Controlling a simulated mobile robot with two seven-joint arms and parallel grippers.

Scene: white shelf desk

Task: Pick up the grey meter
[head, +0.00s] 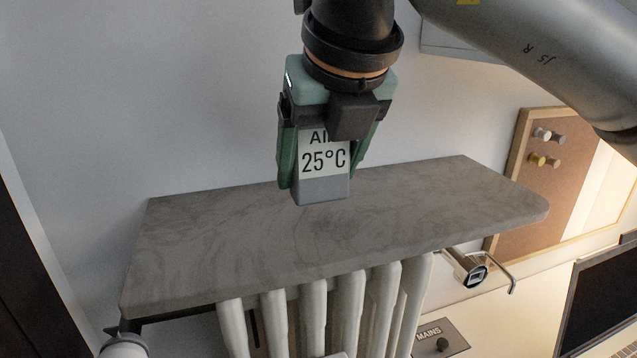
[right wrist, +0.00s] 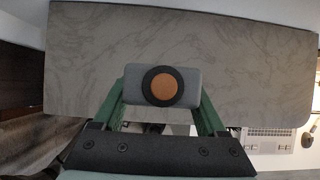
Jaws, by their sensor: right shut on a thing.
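The grey meter (head: 322,189) has a white display reading 25°C, with part of a word above it. My right gripper (head: 322,170) comes down from the top in the head view, its green fingers shut on the meter's two sides. In the right wrist view, the meter (right wrist: 192,82) sits between the fingers (right wrist: 162,95), with a black ring and an orange disc on its face. The meter appears in front of the grey stone-patterned shelf (head: 240,245); its exact gap above it is hard to tell. My left gripper is not in view.
A white radiator (head: 313,310) stands under the shelf. A metal fitting (head: 470,270) and a MAINS switch plate (head: 440,338) are at the lower right. A corkboard (head: 545,180) and a dark screen (head: 605,300) are at the right. The visible shelf top is clear.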

